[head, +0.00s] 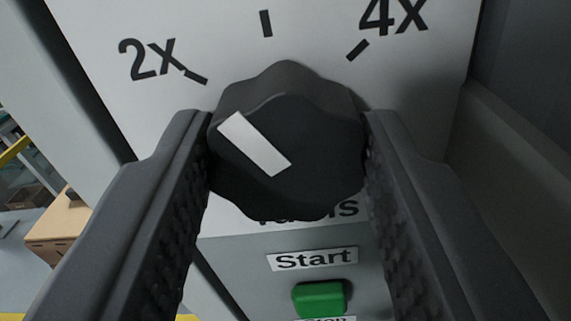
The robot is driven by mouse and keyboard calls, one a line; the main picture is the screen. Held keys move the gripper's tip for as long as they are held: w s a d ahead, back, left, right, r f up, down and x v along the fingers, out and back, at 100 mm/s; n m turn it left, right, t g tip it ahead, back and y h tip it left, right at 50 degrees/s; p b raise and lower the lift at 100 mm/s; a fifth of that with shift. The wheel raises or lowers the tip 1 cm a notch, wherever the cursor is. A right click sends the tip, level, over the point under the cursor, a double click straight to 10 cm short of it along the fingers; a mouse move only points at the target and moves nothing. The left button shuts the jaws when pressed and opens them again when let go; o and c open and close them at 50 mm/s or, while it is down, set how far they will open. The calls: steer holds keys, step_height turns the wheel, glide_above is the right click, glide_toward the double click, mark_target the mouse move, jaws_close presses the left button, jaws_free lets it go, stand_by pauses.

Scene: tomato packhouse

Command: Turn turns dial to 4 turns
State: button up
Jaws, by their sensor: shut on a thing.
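The turns dial (300,190) is a black lobed knob on a pale panel (320,50). Its white pointer mark (253,144) points to the upper left, toward the tick beside the "2x" label (152,60). The "4x" label (392,15) is at the upper right with its own tick. An unlabelled tick (266,23) stands between them. My gripper (288,150) is shut on the dial, with one finger on its left side and one on its right. The lettering under the dial is partly hidden by it.
A green button (319,299) under a "Start" label (312,260) is below the dial, between my fingers. Another label below it is cut off. A grey wall or frame (515,180) runs close along the right. A brown box (58,225) is in the left background.

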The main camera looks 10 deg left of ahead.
steer(key=shift+r, duration=0.15)
steer(key=o, duration=1)
steer(key=shift+d, duration=0.1)
